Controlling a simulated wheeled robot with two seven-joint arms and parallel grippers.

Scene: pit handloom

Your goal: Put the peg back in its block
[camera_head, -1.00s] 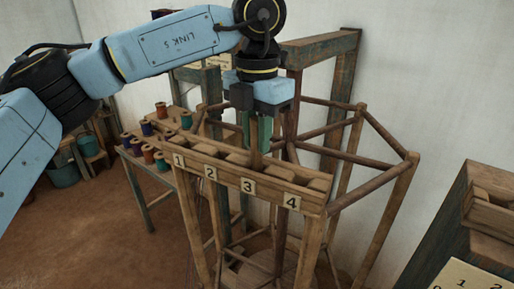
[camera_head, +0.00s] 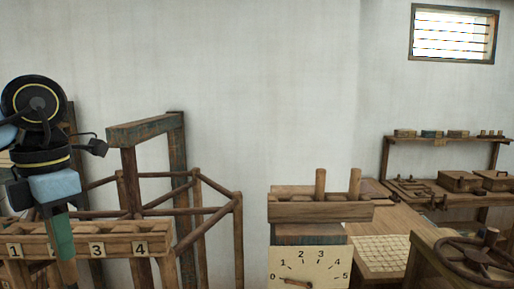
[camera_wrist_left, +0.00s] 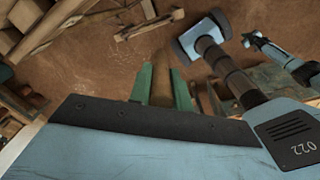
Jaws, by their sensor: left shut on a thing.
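My left gripper (camera_head: 63,238) has green fingers pointing down in front of the numbered wooden rack (camera_head: 118,247) at the left of the head view. It hides the label between 1 and 3. It is shut on the brown wooden peg, whose lower part (camera_head: 68,272) shows below the fingers. In the left wrist view the peg (camera_wrist_left: 163,76) lies between the two green fingers. A wooden block (camera_head: 300,211) with two upright pegs (camera_head: 320,184) stands right of centre, well apart from my gripper. My right gripper is not in view.
A dial plate (camera_head: 310,270) numbered 0 to 5 is below the block. A pole frame (camera_head: 205,212) stands between rack and block. At right are a gridded board (camera_head: 383,252), a dark wheel (camera_head: 480,258) and shelves (camera_head: 445,140) with boxes.

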